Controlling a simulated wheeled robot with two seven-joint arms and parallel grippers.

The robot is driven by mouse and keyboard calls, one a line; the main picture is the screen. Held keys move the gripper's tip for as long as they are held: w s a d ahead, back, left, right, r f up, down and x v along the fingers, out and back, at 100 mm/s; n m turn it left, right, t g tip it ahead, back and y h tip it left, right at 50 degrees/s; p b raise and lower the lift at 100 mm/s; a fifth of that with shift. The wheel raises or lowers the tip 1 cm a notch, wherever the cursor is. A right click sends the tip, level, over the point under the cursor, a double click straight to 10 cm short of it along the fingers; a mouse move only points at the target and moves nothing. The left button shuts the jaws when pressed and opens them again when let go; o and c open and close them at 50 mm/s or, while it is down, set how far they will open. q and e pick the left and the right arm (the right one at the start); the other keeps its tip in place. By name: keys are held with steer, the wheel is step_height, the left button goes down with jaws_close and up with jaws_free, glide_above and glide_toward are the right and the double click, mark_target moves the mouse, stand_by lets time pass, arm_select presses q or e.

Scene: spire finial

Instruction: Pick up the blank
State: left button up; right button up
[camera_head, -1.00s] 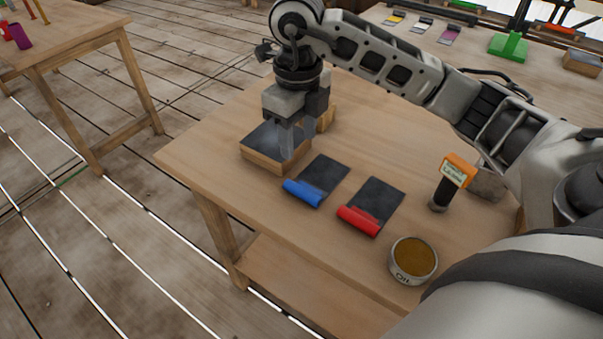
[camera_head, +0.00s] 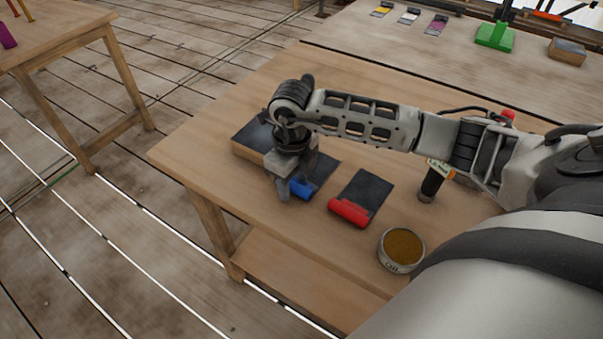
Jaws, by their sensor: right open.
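No object is plainly marked as the blank, so I cannot tell which one it is. A dark sheet with a blue rolled end (camera_head: 302,188) lies on the wooden table (camera_head: 215,112). A similar dark sheet with a red rolled end (camera_head: 349,212) lies to its right. A wooden block with a dark top (camera_head: 250,140) sits at the table's left. My right gripper (camera_head: 289,190) is open and low, right at the left side of the blue end. It hides part of that sheet; I cannot tell whether they touch. My left gripper is out of view.
A round tin of brown oil (camera_head: 402,249) stands near the front right. A dark upright tool with an orange top (camera_head: 432,183) stands beside my arm. Another table (camera_head: 400,48) at the back holds coloured pieces and a green stand (camera_head: 496,37).

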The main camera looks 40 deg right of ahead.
jaws_close()
